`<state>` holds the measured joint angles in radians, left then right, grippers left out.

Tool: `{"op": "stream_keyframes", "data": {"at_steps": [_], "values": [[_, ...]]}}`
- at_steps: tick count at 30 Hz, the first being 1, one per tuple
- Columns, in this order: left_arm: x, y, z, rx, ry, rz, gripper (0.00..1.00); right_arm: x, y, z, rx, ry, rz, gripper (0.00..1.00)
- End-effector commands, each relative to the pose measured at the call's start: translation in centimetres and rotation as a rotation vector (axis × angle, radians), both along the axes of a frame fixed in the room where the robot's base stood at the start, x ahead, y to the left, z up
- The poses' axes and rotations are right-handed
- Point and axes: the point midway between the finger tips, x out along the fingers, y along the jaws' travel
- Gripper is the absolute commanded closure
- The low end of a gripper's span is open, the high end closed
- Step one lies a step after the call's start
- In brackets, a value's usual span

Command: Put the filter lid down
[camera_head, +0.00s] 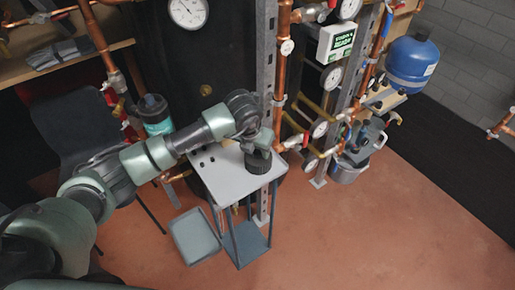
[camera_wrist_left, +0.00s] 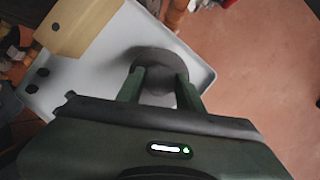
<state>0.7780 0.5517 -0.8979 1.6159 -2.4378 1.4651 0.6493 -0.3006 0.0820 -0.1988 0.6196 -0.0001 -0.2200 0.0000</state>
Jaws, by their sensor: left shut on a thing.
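The filter lid is a dark round cap (camera_head: 258,161) at the right part of the small table's grey top. My left gripper (camera_head: 257,148) points down at it from above. In the left wrist view the lid (camera_wrist_left: 158,62) lies between the two green fingers of my left gripper (camera_wrist_left: 160,88), which is shut on it. The lid is on or just above the grey tabletop (camera_head: 222,180); I cannot tell if it touches. The tabletop also fills much of the left wrist view (camera_wrist_left: 90,85). My right gripper is not in view.
Small dark knobs (camera_head: 203,162) sit on the tabletop's left side. Copper pipes and gauges (camera_head: 320,128) stand close behind and right of the table. A grey tray (camera_head: 195,236) is below left. A blue tank (camera_head: 410,62) is at the right. The front floor is clear.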

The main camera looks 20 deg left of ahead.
Motion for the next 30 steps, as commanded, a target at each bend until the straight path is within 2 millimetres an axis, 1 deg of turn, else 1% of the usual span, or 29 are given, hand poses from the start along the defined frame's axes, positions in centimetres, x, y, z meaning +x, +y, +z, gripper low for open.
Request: {"op": "stream_keyframes", "data": {"at_steps": [2, 3, 4, 5, 14, 17, 20, 30], "values": [[0.0, 0.0, 0.0, 0.0, -0.001, 0.0, 1.0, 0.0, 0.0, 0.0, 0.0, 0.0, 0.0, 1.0], [0.0, 0.0, 0.0, 0.0, 0.0, 0.0, 0.55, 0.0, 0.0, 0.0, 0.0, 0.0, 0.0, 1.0], [0.0, 0.0, 0.0, 0.0, 0.0, 0.0, 0.47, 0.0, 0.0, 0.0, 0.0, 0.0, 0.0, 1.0], [0.0, 0.0, 0.0, 0.0, 0.0, 0.0, 0.41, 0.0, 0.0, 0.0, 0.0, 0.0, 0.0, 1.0], [0.0, 0.0, 0.1, 0.0, -0.001, 0.0, 0.41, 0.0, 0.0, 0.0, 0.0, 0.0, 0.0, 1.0], [-0.1, 0.0, 0.7, -0.001, -0.003, 0.0, 0.41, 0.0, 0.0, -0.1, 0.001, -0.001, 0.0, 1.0], [-0.5, 0.1, 2.0, -0.001, -0.006, 0.001, 0.41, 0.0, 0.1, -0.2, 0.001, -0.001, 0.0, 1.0], [-3.0, 0.4, 8.6, 0.0, -0.005, 0.0, 0.41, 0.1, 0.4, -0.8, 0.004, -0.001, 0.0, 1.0]]}}
